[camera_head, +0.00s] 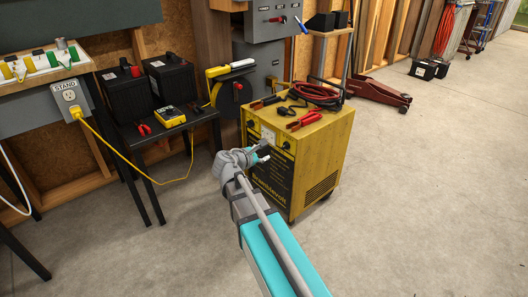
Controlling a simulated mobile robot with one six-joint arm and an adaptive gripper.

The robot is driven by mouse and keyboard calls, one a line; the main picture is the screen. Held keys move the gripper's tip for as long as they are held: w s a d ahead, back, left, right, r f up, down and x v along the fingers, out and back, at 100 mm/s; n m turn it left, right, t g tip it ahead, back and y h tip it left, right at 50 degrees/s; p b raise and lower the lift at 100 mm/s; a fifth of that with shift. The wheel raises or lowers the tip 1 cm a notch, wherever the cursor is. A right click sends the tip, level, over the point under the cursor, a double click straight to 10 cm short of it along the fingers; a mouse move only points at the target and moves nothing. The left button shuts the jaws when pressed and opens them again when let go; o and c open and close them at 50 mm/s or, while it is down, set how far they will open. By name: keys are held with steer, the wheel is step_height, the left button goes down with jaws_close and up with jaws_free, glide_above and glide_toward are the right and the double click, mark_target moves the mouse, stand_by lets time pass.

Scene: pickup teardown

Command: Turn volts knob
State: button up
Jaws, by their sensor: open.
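The yellow charger cabinet (322,146) stands on the floor right of centre. Its upper front panel carries a pale meter (268,134), with a dark knob (251,124) left of it and another dark knob (286,145) right of it. The labels are too small to read, so I cannot tell which is the volts knob. My gripper (262,154) is open and empty in front of the panel, just below the meter. In this view it appears apart from both knobs, but the exact gap is unclear. My wrist and gripper cover part of the lower panel.
Red and black clamps and coiled cables (315,94) lie on the cabinet's top. A black table (180,132) with two dark batteries and a yellow meter stands to the left. A yellow cord hangs there. A red floor jack (380,92) is behind. The concrete floor at right is clear.

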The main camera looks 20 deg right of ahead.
steer(key=shift+s+a+r, duration=0.2)
steer(key=shift+s+a, duration=0.1)
steer(key=shift+a, duration=0.15)
stand_by(0.5)
steer(key=s+a+f+m+g+y+p, duration=0.1)
steer(key=s+a+m+g+y+p, duration=0.4)
steer(key=s+m, duration=0.4)
steer(key=s+a+m+g+y+p, duration=0.3)
steer(key=s+a+m+y+p, duration=0.2)
steer(key=s+m+y+p, duration=0.3)
step_height(320, 180, up, 37)
steer(key=h+p, duration=0.1)
steer(key=p, duration=3.4)
steer(key=shift+s+m+p, duration=0.3)
steer(key=shift+m, duration=0.1)
steer(key=shift+d+f, duration=0.1)
